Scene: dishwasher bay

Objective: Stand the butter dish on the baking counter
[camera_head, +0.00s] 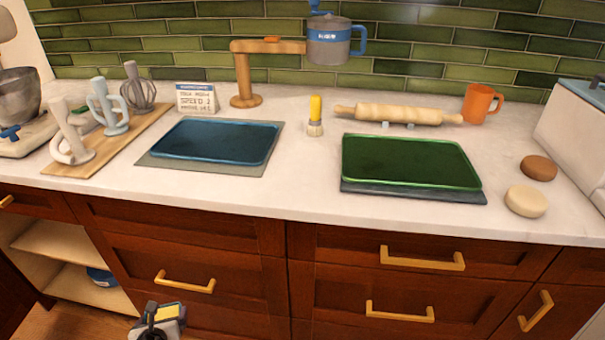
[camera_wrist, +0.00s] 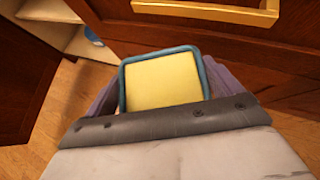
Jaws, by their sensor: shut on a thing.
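The butter dish (camera_wrist: 163,80), a blue-rimmed dish with a yellow block in it, is held in my gripper (camera_head: 158,325). In the wrist view the dish sits between the two purplish fingers, and its near side is hidden by the dark wrist edge. In the head view the dish shows small, with a bit of yellow (camera_head: 169,312) at the bottom edge, in front of the lower drawers and below counter height. The baking counter (camera_head: 305,185) is a pale marble top across the head view.
A blue tray (camera_head: 215,142) and a green tray (camera_head: 410,162) lie on the counter. Drawer handles (camera_head: 185,283) stick out. The middle front strip is clear.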

